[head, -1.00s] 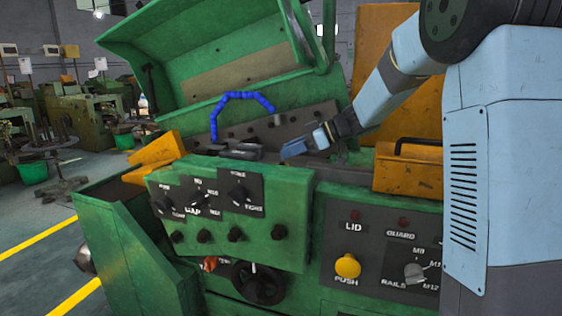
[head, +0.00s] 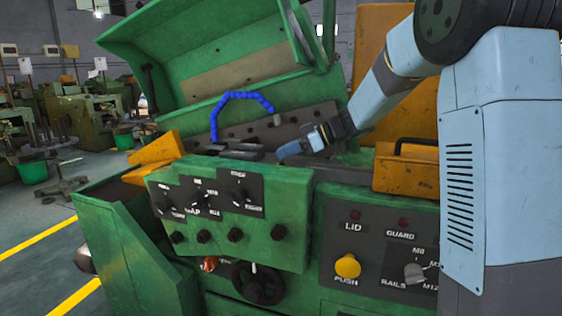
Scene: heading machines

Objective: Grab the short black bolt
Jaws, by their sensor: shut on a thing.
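My gripper (head: 290,151) is inside the open green machine, just right of the dark metal block on its bed. By its look the jaws are closed together on something small. The short black bolt itself cannot be made out; the jaws and the dark machine parts around them hide it. The gripper points left and a little down, close above the bed and behind the front control box.
The green heading machine (head: 290,185) has its lid (head: 190,45) raised behind the bed. A blue segmented hose (head: 240,97) arches left of my gripper. The front control box (head: 230,240) and a yellow box with a black handle (head: 405,168) stand close by.

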